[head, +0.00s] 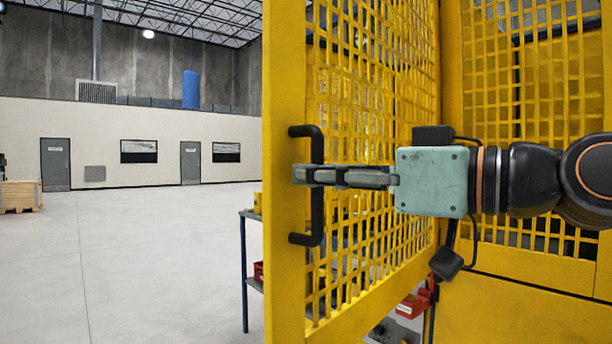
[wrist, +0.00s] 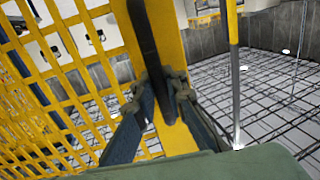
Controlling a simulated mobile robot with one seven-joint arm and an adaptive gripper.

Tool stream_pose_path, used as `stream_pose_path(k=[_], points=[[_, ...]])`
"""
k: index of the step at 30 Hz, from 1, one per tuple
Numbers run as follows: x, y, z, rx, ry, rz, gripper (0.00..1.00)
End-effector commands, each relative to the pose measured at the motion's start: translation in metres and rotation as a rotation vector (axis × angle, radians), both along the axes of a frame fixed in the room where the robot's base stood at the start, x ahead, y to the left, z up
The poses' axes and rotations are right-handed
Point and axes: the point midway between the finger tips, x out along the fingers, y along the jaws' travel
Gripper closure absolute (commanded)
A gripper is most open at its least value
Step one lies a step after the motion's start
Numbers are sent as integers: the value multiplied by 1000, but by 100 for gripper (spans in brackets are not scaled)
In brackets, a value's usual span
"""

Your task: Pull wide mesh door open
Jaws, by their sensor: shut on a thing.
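The wide yellow mesh door (head: 285,80) stands swung out at an angle from the yellow mesh enclosure (head: 452,90) in the head view. Its black D-shaped handle (head: 317,215) is on the door's free edge. My gripper (head: 308,175) comes in from the right and is shut on the handle's vertical bar near its middle. The wrist view shows the two fingers (wrist: 166,95) on either side of the black handle bar (wrist: 143,35), with the yellow door frame (wrist: 172,45) behind. The mesh partly hides what is behind the door.
Another red bin (head: 412,304) sits low near the enclosure. The grey floor (head: 150,260) at the left is wide and clear. Wooden pallets (head: 20,196) are far left.

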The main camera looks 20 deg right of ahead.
Motion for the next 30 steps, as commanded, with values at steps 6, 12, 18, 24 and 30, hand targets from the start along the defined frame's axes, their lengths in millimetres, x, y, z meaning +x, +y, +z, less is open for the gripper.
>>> stream_pose_path(k=[6, 12, 18, 24, 30], points=[[-3, -6, 4, 6, -9, -10, 100], [-4, -6, 3, 6, -8, -10, 100], [-4, -6, 3, 5, -7, -9, 100], [-3, -5, 2, 4, -6, -7, 78], [-3, -4, 1, 2, -2, -5, 71]])
